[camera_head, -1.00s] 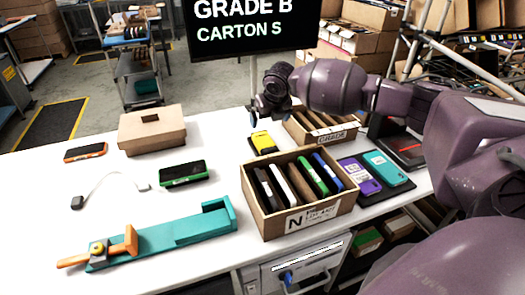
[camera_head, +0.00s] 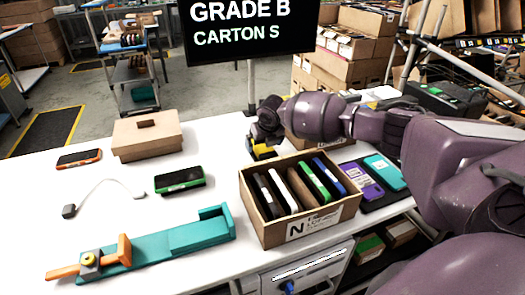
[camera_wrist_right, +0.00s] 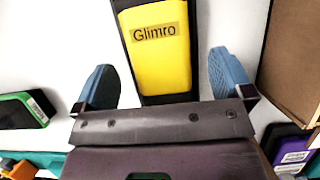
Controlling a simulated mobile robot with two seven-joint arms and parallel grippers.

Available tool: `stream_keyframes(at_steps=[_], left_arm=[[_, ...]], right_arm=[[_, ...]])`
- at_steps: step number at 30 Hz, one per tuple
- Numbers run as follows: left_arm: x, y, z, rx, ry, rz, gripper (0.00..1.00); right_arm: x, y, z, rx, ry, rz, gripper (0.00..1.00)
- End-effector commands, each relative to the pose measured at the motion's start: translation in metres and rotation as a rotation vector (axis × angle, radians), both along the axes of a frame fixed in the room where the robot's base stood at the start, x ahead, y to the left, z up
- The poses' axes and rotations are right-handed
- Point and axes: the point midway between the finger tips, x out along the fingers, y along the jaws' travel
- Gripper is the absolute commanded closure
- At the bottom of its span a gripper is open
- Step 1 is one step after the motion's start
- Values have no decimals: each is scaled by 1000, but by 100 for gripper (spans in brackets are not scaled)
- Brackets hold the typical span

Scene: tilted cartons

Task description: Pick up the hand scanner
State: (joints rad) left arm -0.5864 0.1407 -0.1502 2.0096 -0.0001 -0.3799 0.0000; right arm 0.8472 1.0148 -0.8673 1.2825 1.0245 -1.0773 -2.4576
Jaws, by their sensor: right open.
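A yellow and black device labelled Glimro, which looks like the hand scanner, lies on the white table behind the front carton (camera_head: 318,222). In the head view only part of its yellow body (camera_head: 262,151) shows below my right gripper (camera_head: 260,136). In the right wrist view its yellow face (camera_wrist_right: 160,60) is seen from above, with a black border. My right gripper (camera_wrist_right: 162,80) is open, with one blue fingertip on either side of the device and visible gaps between. It holds nothing. My left gripper is not in view.
The front carton holds several upright devices. A second carton (camera_head: 330,143) stands behind it, partly hidden by my arm. Purple (camera_head: 361,180) and teal (camera_head: 384,171) devices lie at right. A green-edged device (camera_head: 180,180), a cardboard box (camera_head: 147,138) and a teal fixture (camera_head: 165,245) occupy the left.

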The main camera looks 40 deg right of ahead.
Motion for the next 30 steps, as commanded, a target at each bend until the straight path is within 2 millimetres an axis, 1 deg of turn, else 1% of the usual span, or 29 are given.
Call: stream_keyframes(at_steps=[1, 3, 11, 12, 17, 21, 22, 30], left_arm=[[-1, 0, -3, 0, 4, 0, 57], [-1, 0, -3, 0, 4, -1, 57], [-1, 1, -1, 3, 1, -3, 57], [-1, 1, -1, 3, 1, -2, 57], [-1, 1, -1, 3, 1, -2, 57], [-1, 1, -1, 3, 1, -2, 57], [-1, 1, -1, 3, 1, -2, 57], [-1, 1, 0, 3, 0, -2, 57]], right_arm=[[2, 0, -7, 0, 2, 0, 2], [4, -1, -11, 0, 1, -1, 2], [5, -1, -12, 0, -1, 0, 2], [5, -1, -12, 0, -1, 0, 4], [5, -2, -12, 0, -1, 0, 28], [5, -2, -12, -1, -1, 0, 50], [5, -2, -12, -1, -1, 0, 51], [5, -2, -9, 0, -2, -1, 51]])
